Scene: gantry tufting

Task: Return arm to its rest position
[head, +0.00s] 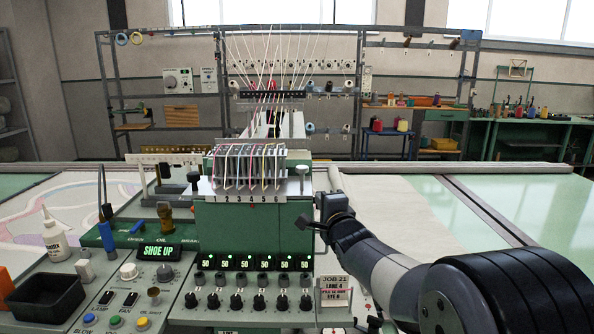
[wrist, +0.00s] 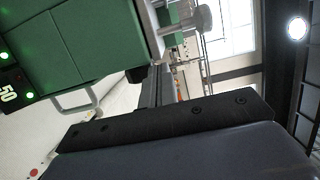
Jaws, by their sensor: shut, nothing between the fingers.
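My arm comes in from the lower right of the head view. My gripper (head: 332,208) is small and dark there, just right of the green tufting machine head (head: 253,225). It looks shut and holds nothing. I cannot tell whether it touches the machine's side. In the wrist view the green housing (wrist: 95,45) fills the upper left, with a metal handle (wrist: 82,106) and a grey knob (wrist: 204,18). A dark bolted bar of my own wrist crosses the lower part of that view, and the fingertips are not clear there.
Dials and green "50" displays (head: 253,263) line the machine front. A SHOE UP panel (head: 158,252), glue bottle (head: 55,238) and black tray (head: 45,298) are at left. Pale cloth (head: 400,205) lies open behind the arm.

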